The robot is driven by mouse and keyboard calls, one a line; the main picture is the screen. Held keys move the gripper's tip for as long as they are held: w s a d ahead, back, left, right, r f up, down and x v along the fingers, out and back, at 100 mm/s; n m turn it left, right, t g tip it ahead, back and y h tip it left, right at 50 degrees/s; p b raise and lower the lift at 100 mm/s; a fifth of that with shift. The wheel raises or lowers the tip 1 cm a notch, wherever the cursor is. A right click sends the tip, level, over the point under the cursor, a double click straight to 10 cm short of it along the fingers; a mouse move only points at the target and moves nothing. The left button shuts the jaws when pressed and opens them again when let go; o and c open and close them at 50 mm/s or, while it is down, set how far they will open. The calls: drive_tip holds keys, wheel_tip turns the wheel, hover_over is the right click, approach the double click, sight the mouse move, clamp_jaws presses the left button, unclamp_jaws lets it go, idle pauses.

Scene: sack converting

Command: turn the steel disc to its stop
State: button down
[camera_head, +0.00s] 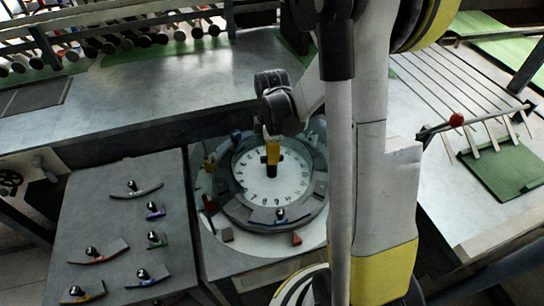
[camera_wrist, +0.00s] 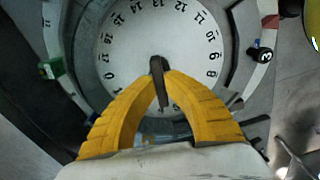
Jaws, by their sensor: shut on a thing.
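The steel disc (camera_head: 290,187) lies flat with a pale face and dark numbers around its edge, inside a wide grey ring. Its face fills the upper middle of the wrist view (camera_wrist: 190,45). A dark upright handle (camera_wrist: 157,64) stands near the disc's middle. My gripper (camera_head: 271,165) is above the disc's middle, fingers pointing down. In the wrist view its two yellow fingers (camera_wrist: 160,80) close on the dark handle. The fingers hide the near part of the disc, and I cannot make out a stop.
Small coloured pieces with black knobs sit around the grey ring (camera_head: 240,212). A grey panel (camera_head: 112,230) at left carries several curved pieces with knobs. A long grey bench (camera_head: 190,85) runs behind. A rack of rods with a red ball (camera_head: 456,120) is at right.

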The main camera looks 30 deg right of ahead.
drive_tip(key=shift+m+b, duration=0.6)
drive_tip(key=shift+m, duration=1.6)
drive_tip(key=shift+m+b, duration=0.45)
drive_tip(key=shift+m, duration=1.65)
drive_tip(key=shift+m+b, duration=0.35)
drive_tip(key=shift+m, duration=3.95)
drive_tip(key=shift+m+b, duration=0.45)
drive_tip(key=shift+m, duration=3.85)
drive_tip(key=shift+m+b, duration=0.3)
drive_tip(key=shift+m, duration=3.9)
